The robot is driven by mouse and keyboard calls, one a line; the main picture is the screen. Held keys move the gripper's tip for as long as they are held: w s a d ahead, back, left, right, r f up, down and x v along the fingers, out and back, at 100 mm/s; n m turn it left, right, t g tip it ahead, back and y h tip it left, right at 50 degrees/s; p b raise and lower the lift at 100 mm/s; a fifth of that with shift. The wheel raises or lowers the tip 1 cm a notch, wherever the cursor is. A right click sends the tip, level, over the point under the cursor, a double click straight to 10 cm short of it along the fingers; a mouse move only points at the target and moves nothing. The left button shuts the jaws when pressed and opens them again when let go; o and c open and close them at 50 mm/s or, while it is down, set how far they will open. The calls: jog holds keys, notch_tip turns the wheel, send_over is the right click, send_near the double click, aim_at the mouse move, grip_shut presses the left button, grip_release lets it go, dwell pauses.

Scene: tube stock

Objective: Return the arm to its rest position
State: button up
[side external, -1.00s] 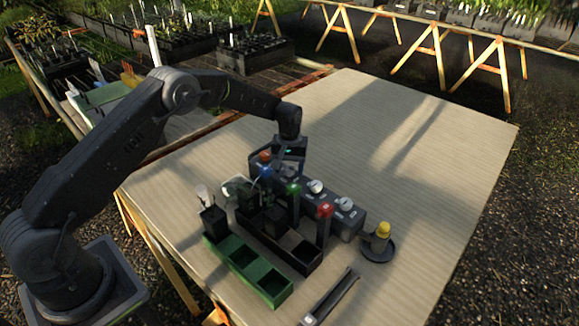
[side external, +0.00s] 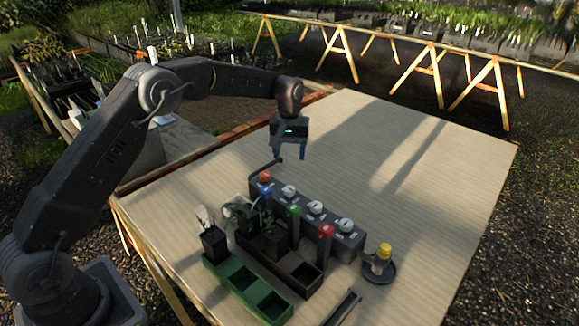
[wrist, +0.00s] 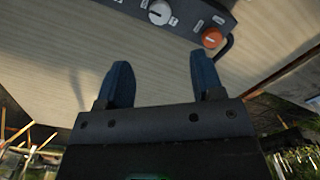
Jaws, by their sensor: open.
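My gripper (side external: 290,154) hangs above the table, behind the dark control box, with its fingers pointing down. In the wrist view its two blue-grey fingers (wrist: 160,82) are apart with nothing between them. The dark control box (side external: 333,232) has white knobs and an orange button; part of it also shows at the top of the wrist view (wrist: 188,10), with the orange button (wrist: 212,38) at its right end. My gripper is clear of the box and touches nothing that I can see.
A dark tray (side external: 305,276) with small pots stands before the box, beside a green tray (side external: 232,270) holding a pot at its left end. Coloured-topped posts rise there. A yellow-topped item (side external: 383,252) sits on a round dark base. The table (side external: 430,170) is clear at the back right.

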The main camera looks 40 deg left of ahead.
jog(key=shift+r, duration=0.65)
jog(key=s+d+r+m+t, duration=0.2)
jog(key=s+d+r+m, duration=0.1)
jog(key=s+r, duration=1.15)
jog(key=s+d+m+t, duration=0.3)
jog(key=s+m, duration=0.1)
jog(key=s, duration=1.8)
jog(key=shift+s+f+t, duration=0.3)
jog(key=shift+s+f, duration=0.05)
